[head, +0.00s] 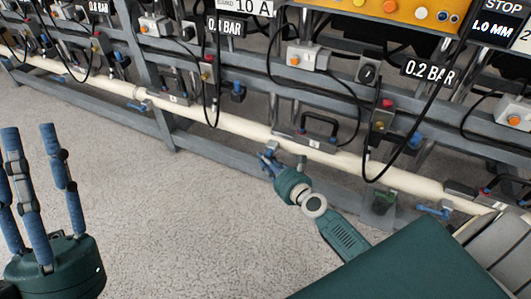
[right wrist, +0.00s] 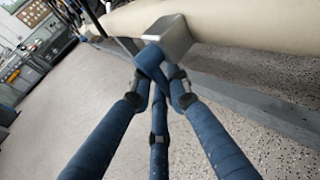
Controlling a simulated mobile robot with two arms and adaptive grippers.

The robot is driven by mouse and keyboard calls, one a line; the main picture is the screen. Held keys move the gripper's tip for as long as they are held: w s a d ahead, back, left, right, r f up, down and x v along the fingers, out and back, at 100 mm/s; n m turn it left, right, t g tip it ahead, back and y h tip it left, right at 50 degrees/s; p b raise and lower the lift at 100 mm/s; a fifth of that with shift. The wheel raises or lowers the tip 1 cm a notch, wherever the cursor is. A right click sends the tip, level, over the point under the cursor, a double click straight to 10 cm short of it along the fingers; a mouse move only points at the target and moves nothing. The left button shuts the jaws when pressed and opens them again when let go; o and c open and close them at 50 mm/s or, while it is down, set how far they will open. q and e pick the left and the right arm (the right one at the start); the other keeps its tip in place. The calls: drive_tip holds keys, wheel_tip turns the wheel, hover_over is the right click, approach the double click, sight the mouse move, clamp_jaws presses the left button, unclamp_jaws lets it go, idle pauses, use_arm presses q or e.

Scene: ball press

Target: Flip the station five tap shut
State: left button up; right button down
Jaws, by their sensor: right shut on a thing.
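A long cream pipe (head: 240,128) runs low along the rack, with blue-handled taps on it. My right gripper (head: 268,160) is at the pipe's lower front side. In the right wrist view its blue fingers (right wrist: 160,72) come together on a blue tap lever (right wrist: 152,54), beside a metal block (right wrist: 168,38) on the pipe. The fingers hide much of the lever, and I cannot tell its exact angle. No station number is readable at this tap. My left gripper (head: 30,130) is open and empty, fingers up, over the floor at the left.
Another blue tap (head: 433,211) is at the right, and one (head: 140,106) at the left. A black handle (head: 320,124) is above the pipe near my right gripper. Cables hang from the rack. A grey rail (head: 230,146) runs below the pipe. The speckled floor (head: 180,210) is clear.

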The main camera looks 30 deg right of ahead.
drive_tip(key=shift+d+r+g+p, duration=0.2)
drive_tip(key=shift+r+g+p, duration=0.1)
drive_tip(key=shift+p, duration=0.9)
drive_tip(key=shift+f+n+p, duration=0.2)
drive_tip(key=shift+n+p, duration=0.1)
drive_tip(key=shift+p, duration=0.4)
use_arm(q)
drive_tip(key=w+f+g+y, duration=0.2)
drive_tip(key=w+f+g, duration=0.2)
drive_tip(key=f, duration=0.6)
drive_tip(key=w+f+g+y, duration=0.2)
drive_tip(key=w+f+g, duration=0.2)
drive_tip(key=f, duration=0.6)
drive_tip(key=g, duration=0.2)
drive_tip(key=shift+w+a+g, duration=0.15)
drive_tip(key=shift+w+g, duration=0.05)
drive_tip(key=shift+g, duration=0.2)
drive_tip(key=shift+r, duration=0.1)
use_arm(e)
drive_tip(key=c, duration=1.6)
unclamp_jaws()
drive_tip(key=shift+s+f, duration=0.1)
drive_tip(key=v, duration=1.2)
drive_tip(key=shift+a+r, duration=0.15)
drive_tip(key=shift+r, duration=0.1)
